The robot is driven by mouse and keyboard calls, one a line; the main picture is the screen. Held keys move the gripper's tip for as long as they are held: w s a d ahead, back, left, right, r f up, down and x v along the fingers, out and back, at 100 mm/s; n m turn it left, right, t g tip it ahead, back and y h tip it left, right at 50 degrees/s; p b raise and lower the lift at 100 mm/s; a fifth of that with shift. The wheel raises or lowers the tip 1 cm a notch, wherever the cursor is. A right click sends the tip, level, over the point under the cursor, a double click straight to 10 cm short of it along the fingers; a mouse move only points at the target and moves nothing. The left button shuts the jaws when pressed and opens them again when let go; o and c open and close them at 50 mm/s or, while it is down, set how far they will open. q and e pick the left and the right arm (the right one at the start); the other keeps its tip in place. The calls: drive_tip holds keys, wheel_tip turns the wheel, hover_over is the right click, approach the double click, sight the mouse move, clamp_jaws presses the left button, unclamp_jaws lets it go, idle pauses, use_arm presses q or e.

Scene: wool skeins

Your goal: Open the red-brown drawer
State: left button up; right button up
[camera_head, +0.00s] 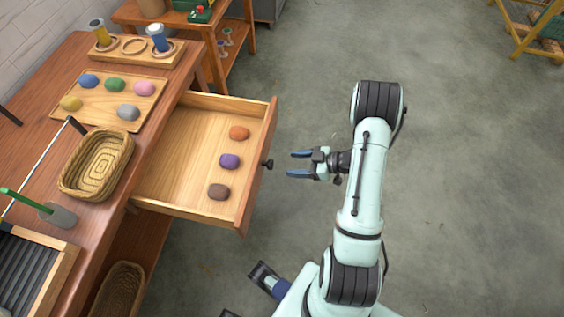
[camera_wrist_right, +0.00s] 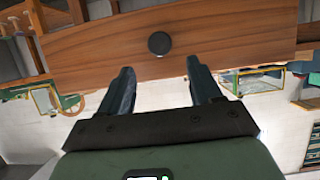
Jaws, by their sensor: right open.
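The red-brown drawer (camera_head: 257,165) is pulled out from the wooden bench, and its pale inside shows. Its dark round knob (camera_head: 267,164) sits at the middle of the front panel. My right gripper (camera_head: 291,164) is open, just to the right of the knob, with a small gap between them. In the right wrist view, the drawer front (camera_wrist_right: 235,40) spans the top, and the knob (camera_wrist_right: 159,43) lies centred beyond the two open fingertips (camera_wrist_right: 160,70). Nothing is between the fingers.
An orange (camera_head: 239,133), a purple (camera_head: 230,161) and a brown skein (camera_head: 218,192) lie in the drawer. The benchtop holds a wicker basket (camera_head: 97,165) and a board (camera_head: 62,114) with several skeins.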

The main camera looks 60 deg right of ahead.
drive_tip(key=v, duration=0.5)
drive_tip(key=shift+s+d, duration=0.1)
idle(0.4)
drive_tip(key=w+a+f+m+g+h, duration=0.1)
drive_tip(key=w+a+f+m, duration=0.1)
drive_tip(key=w+a+f, duration=0.3)
drive_tip(key=w+a+f+m+g+h, duration=0.1)
drive_tip(key=w+a+f+m, duration=0.15)
drive_tip(key=f, duration=0.45)
drive_tip(key=s+a+f+m+g, duration=0.15)
drive_tip(key=a+f+g, duration=0.35)
drive_tip(key=a, duration=0.5)
drive_tip(key=s+a+f+m+g, duration=0.1)
drive_tip(key=s+a+f+g, duration=0.15)
drive_tip(key=s+a, duration=0.4)
drive_tip(key=s+a+f+m+g, duration=0.1)
drive_tip(key=s+a+g, duration=0.3)
drive_tip(key=s+a, duration=0.3)
drive_tip(key=w+r+p, duration=0.4)
drive_tip(key=r+p, duration=0.5)
drive_tip(key=shift+w+a+r+y+p, duration=0.2)
drive_tip(key=shift+a+r+y+p, duration=0.1)
drive_tip(key=shift+p, duration=0.1)
